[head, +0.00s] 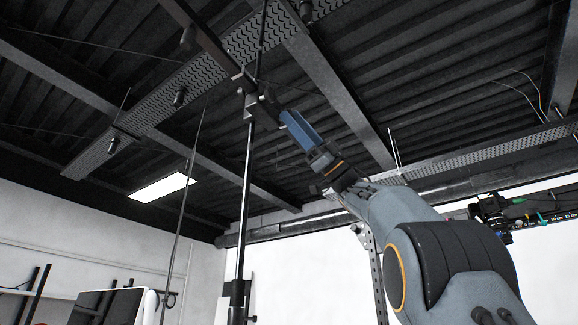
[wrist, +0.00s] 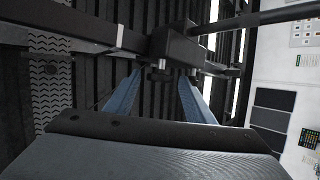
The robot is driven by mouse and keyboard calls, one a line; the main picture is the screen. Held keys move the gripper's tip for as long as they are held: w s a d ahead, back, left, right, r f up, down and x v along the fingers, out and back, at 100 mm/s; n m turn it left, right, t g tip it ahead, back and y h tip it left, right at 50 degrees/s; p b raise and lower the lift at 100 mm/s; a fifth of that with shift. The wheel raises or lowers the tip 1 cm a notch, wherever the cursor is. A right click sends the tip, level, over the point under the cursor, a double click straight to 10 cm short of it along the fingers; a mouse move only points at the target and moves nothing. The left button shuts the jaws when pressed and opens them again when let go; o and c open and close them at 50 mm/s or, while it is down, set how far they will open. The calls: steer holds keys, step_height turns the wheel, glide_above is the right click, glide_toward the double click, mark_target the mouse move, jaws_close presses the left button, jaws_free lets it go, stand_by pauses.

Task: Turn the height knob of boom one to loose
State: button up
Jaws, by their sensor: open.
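My gripper (head: 287,116) reaches up and left in the head view. Its two blue fingers are spread in the wrist view (wrist: 160,82), with nothing held between them. The dark clamp block (wrist: 177,46) of the boom stand lies just beyond the fingertips; it also shows at the top of the stand in the head view (head: 262,108). A small dark knob-like part (wrist: 157,73) sticks out below the block, between the fingertips in the picture. I cannot tell whether the fingers touch it, nor how it is turned. The dark boom (head: 210,45) slants up left from the clamp.
The stand's vertical pole (head: 244,190) drops below the clamp. A thin rod (head: 186,190) stands left of it. Dark ceiling beams and a lit panel (head: 162,187) are overhead. A camera rig (head: 497,212) is at right. Another bar (wrist: 255,19) crosses the wrist view's upper right.

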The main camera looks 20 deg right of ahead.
steer(key=b+v, duration=0.2)
steer(key=v, duration=0.3)
steer(key=shift+d, duration=0.1)
stand_by(0.4)
